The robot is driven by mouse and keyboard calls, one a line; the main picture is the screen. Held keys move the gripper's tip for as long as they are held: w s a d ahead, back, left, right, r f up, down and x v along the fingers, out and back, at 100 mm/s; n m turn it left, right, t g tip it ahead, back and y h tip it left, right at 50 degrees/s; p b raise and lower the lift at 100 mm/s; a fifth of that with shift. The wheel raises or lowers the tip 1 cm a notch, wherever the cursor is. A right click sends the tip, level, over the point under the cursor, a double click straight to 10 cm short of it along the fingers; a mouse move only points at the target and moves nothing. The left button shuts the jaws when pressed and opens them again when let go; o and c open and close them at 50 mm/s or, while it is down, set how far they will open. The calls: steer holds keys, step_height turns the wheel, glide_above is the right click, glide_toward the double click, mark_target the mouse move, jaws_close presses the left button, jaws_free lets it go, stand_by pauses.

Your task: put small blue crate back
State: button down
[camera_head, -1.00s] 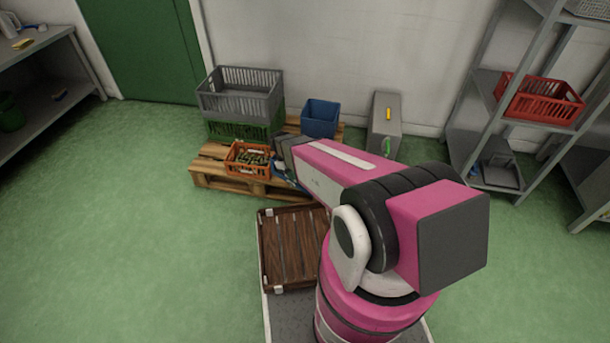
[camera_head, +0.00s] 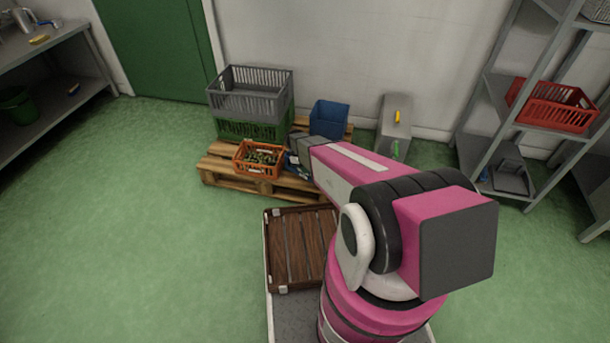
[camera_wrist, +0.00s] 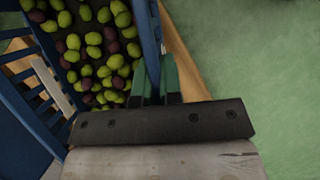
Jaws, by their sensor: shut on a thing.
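The small blue crate (camera_wrist: 147,28) fills the left of the wrist view and holds green and dark olives. My gripper (camera_wrist: 157,80) has its green fingers shut on the crate's right wall. In the head view only a bit of blue (camera_head: 302,173) shows beside the end of my arm, right of the orange crate; my arm hides the rest and the fingers. I cannot tell whether the crate rests on the pallet or is just above it.
A wooden pallet (camera_head: 232,184) bears an orange crate of olives (camera_head: 240,158), a grey crate (camera_head: 250,104) on a green one (camera_head: 236,130), and a blue bin (camera_head: 329,120). A grey box (camera_head: 394,135) stands right of it. A red crate (camera_head: 552,108) sits on shelving. Floor at left is clear.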

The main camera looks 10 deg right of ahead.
mark_target(307, 179)
steer(key=shift+f, duration=1.9)
steer(key=shift+f, duration=0.15)
steer(key=c, duration=1.3)
jaws_free()
steer(key=v, duration=1.2)
steer(key=shift+s, duration=0.2)
steer(key=s+d+r+m+t+y, duration=0.1)
steer(key=s+d+r+m, duration=0.1)
steer(key=s+r, duration=0.5)
steer(key=s+d+r+m+t+y, duration=0.1)
steer(key=s+d+r+m, duration=0.2)
steer(key=s+r, duration=0.4)
steer(key=s+d+r+m+t+y, duration=0.1)
steer(key=s+d+r+m, duration=0.2)
steer(key=s+r, duration=0.5)
step_height(307, 179, up, 2)
steer(key=shift+s+r+m, duration=0.1)
steer(key=shift+s+m, duration=0.05)
steer(key=shift+m, duration=0.35)
